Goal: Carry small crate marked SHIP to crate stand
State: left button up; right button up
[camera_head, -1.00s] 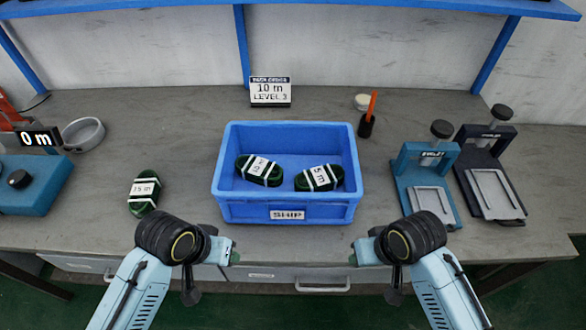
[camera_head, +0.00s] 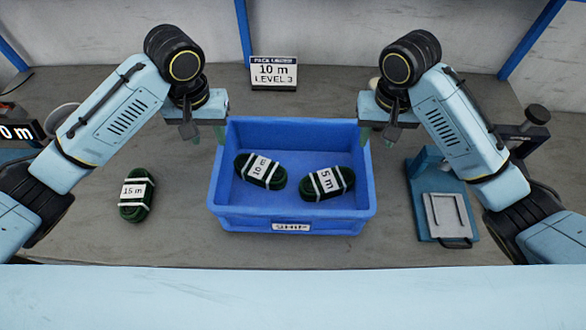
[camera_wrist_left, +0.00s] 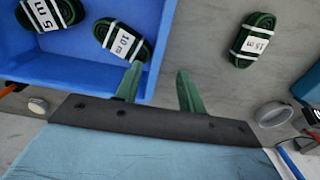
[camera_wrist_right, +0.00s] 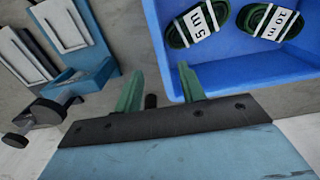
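The blue small crate marked SHIP (camera_head: 240,221) sits on the grey bench in the middle of the head view, holding a 10 m coil (camera_head: 261,171) and a 5 m coil (camera_head: 328,183). My left gripper (camera_head: 206,133) is open at the crate's left wall; in the left wrist view its fingers (camera_wrist_left: 160,88) lie on either side of that wall. My right gripper (camera_head: 377,137) is open at the right wall, its fingers (camera_wrist_right: 160,88) on either side of it. I cannot tell how far the fingers reach below the rim. I cannot make out a crate stand.
A 15 m coil (camera_head: 136,195) lies left of the crate. A teal press-like device (camera_head: 446,212) stands to the right, with a dark one partly behind my right arm. A "10 m LEVEL 3" sign (camera_head: 274,72) stands behind the crate. Bench between coil and crate is clear.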

aim_at(221, 168)
pick_arm(q)
jog(key=shift+s, duration=0.15)
pick_arm(e)
jog(key=shift+s, duration=0.15)
pick_arm(q)
notch_tip(221, 168, down, 13)
jog(key=shift+f, duration=0.2)
pick_arm(e)
notch_tip(221, 168, down, 13)
jog(key=shift+f, duration=0.2)
pick_arm(q)
jog(key=shift+c, duration=0.3)
pick_arm(e)
jog(key=shift+c, duration=0.3)
pick_arm(q)
grip_shut()
pick_arm(e)
grip_shut()
pick_arm(q)
jog(key=shift+r, duration=0.1)
pick_arm(e)
jog(key=shift+r, duration=0.1)
